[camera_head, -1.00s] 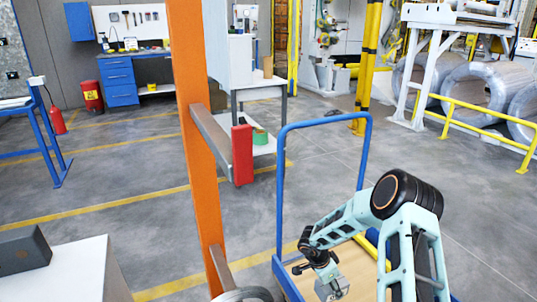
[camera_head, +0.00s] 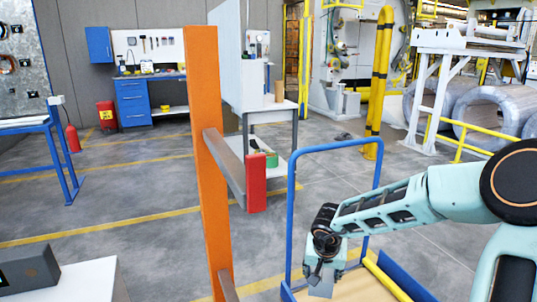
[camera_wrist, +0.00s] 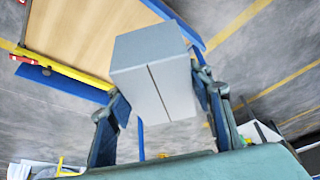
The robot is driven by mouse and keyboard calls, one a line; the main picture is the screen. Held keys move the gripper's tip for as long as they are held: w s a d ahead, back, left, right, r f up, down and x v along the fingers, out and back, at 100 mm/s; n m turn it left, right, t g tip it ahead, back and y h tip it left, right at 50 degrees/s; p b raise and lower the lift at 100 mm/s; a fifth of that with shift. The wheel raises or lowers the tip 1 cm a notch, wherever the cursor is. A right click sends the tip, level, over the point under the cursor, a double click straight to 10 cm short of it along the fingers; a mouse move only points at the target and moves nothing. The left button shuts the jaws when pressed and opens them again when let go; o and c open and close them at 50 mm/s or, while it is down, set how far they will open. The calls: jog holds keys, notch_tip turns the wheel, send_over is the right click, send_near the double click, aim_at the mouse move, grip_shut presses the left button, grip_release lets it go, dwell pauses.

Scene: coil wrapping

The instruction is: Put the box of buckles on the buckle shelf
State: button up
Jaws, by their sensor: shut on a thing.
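A plain grey box (camera_wrist: 153,72) with a seam down one face is held between the two fingers of my gripper (camera_wrist: 160,92) in the wrist view. In the head view the box (camera_head: 321,284) hangs below my gripper (camera_head: 324,266), in front of the wooden deck of a blue cart. Its contents are not visible. No shelf is marked as the buckle shelf. An orange upright (camera_head: 208,150) with grey side beams stands left of my gripper, and I cannot tell whether it belongs to that shelf.
The blue cart (camera_head: 291,225) has a tall handle and a yellow bar on its deck. A white-topped table (camera_head: 85,282) is at the lower left. A white workstation (camera_head: 285,106) stands behind the orange upright. Open grey floor (camera_head: 120,190) lies to the left.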

jog(key=r+n, duration=0.1)
jog(key=s+a+r, duration=0.1)
jog(key=r+n+y, duration=0.1)
jog(key=shift+s+a+r+n, duration=0.2)
jog(key=shift+s+a+n, duration=0.1)
jog(key=shift+s, duration=0.1)
jog(key=w+p+v, duration=0.1)
jog(key=p+v, duration=2.7)
jog(key=p, duration=0.3)
jog(key=shift+r, duration=0.7)
jog(key=shift+s+f, duration=0.1)
